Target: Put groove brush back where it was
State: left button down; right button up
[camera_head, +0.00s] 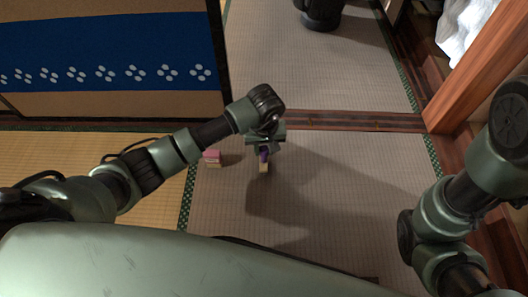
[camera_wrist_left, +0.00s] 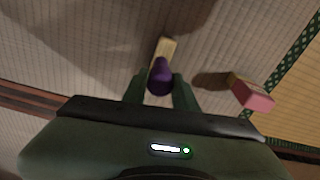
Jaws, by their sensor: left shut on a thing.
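The groove brush (camera_head: 264,168) looks purple with a pale tan end. My left gripper (camera_head: 264,151) points down and is shut on it, over the tatami in the middle of the head view. In the left wrist view, the purple part of the groove brush (camera_wrist_left: 160,77) sits between the two green fingers of my left gripper (camera_wrist_left: 160,88), and the tan end sticks out beyond them. I cannot tell how high it is above the mat. My right arm shows at the right edge of the head view, but its gripper is out of view.
A small pink and yellow block (camera_head: 212,158) lies on the tatami (camera_head: 340,170) just left of my left gripper; the block also shows in the left wrist view (camera_wrist_left: 252,95). A blue patterned panel (camera_head: 110,55) stands at upper left. A wooden sill (camera_head: 345,120) crosses behind. Mat to the right is clear.

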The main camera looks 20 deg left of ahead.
pick_arm(q)
jog(key=shift+f, duration=0.15)
jog(key=c, duration=1.1)
grip_release()
